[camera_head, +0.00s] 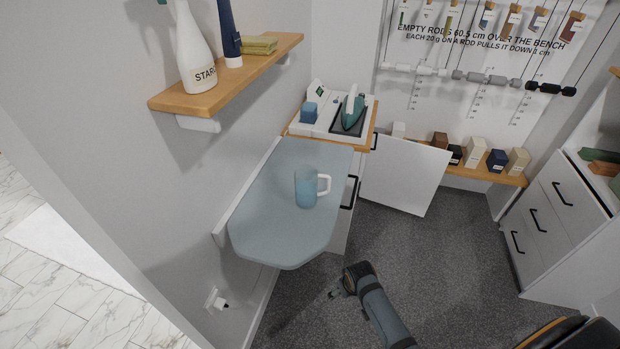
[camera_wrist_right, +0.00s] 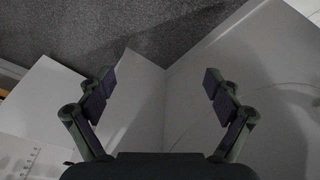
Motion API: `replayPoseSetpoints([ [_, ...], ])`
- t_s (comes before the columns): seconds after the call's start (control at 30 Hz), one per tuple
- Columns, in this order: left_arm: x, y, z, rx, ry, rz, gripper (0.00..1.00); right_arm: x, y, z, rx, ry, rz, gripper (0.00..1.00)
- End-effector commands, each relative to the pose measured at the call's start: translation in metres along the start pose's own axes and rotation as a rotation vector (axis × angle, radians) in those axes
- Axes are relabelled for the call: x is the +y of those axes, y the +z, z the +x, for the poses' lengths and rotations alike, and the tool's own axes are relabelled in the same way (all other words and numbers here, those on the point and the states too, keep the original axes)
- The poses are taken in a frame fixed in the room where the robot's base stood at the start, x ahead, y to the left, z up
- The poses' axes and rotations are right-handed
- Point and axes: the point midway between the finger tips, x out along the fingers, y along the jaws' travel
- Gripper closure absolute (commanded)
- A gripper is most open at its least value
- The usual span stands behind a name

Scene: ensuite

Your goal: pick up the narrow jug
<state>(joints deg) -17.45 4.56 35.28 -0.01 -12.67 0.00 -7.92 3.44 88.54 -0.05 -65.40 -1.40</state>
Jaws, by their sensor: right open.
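The narrow jug (camera_head: 306,190) is a translucent light blue vessel with a white handle on its right side. It stands upright on the pale blue-grey fold-down board (camera_head: 265,235) in the head view. My right gripper (camera_head: 336,292) is over the grey floor, to the lower right of the board and apart from the jug. In the right wrist view its fingers (camera_wrist_right: 158,84) are spread wide with nothing between them. The jug does not show in the wrist view. My left gripper does not show.
A wall shelf (camera_head: 255,70) with a white bottle (camera_head: 194,50) juts out above and left of the board. An iron (camera_head: 353,108) stands on a unit behind it. A white door panel (camera_head: 405,174) stands open to the right. The dark floor (camera_head: 400,250) is clear.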

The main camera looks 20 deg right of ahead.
Motion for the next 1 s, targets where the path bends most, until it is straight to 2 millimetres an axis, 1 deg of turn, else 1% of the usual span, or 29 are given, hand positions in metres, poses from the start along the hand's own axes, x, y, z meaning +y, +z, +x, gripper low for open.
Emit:
replayPoseSetpoints([
  [0.03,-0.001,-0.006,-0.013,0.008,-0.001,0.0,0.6,0.001,-0.022,-0.033,0.018,-0.001,0.0,0.09],
  [0.07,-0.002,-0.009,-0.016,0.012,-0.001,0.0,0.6,0.001,-0.031,-0.048,0.024,-0.001,-0.001,0.09],
  [0.1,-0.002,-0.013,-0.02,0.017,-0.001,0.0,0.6,0.002,-0.043,-0.067,0.031,-0.001,-0.001,0.09],
  [0.17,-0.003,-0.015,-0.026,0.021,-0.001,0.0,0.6,0.002,-0.057,-0.096,0.041,-0.002,-0.002,0.09],
  [0.2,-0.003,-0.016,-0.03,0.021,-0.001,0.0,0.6,0.002,-0.066,-0.115,0.05,-0.002,-0.002,0.09],
  [0.27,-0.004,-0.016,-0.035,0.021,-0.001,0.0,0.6,0.003,-0.077,-0.142,0.06,-0.003,-0.003,0.09],
  [0.3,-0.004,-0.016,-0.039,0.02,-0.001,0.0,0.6,0.003,-0.083,-0.159,0.066,-0.003,-0.004,0.09],
  [0.4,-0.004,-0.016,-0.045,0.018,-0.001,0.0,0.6,0.003,-0.096,-0.194,0.079,-0.005,-0.004,0.09],
  [0.43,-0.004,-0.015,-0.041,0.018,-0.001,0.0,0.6,0.002,-0.103,-0.188,0.077,-0.008,-0.003,0.09],
  [0.47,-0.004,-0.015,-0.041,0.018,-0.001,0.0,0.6,0.002,-0.111,-0.188,0.078,-0.011,-0.003,0.09],
  [0.57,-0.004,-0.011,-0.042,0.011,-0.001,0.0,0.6,0.0,-0.137,-0.193,0.085,-0.019,-0.003,0.09],
  [0.67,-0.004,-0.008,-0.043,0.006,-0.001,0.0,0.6,-0.004,-0.167,-0.202,0.093,-0.03,-0.004,0.09],
  [0.7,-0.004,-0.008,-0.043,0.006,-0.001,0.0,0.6,-0.005,-0.181,-0.206,0.097,-0.036,-0.006,0.09],
  [0.77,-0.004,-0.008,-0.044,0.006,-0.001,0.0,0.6,-0.008,-0.203,-0.215,0.103,-0.044,-0.01,0.09],
  [0.8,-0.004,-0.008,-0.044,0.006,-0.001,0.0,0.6,-0.01,-0.217,-0.222,0.106,-0.049,-0.013,0.09],
  [0.87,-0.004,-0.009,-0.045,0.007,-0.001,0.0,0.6,-0.013,-0.239,-0.234,0.112,-0.058,-0.02,0.09],
  [0.9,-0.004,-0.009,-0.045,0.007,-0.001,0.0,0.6,-0.016,-0.254,-0.243,0.116,-0.064,-0.025,0.09],
  [1.0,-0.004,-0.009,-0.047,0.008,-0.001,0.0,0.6,-0.022,-0.288,-0.268,0.125,-0.078,-0.039,0.09],
])
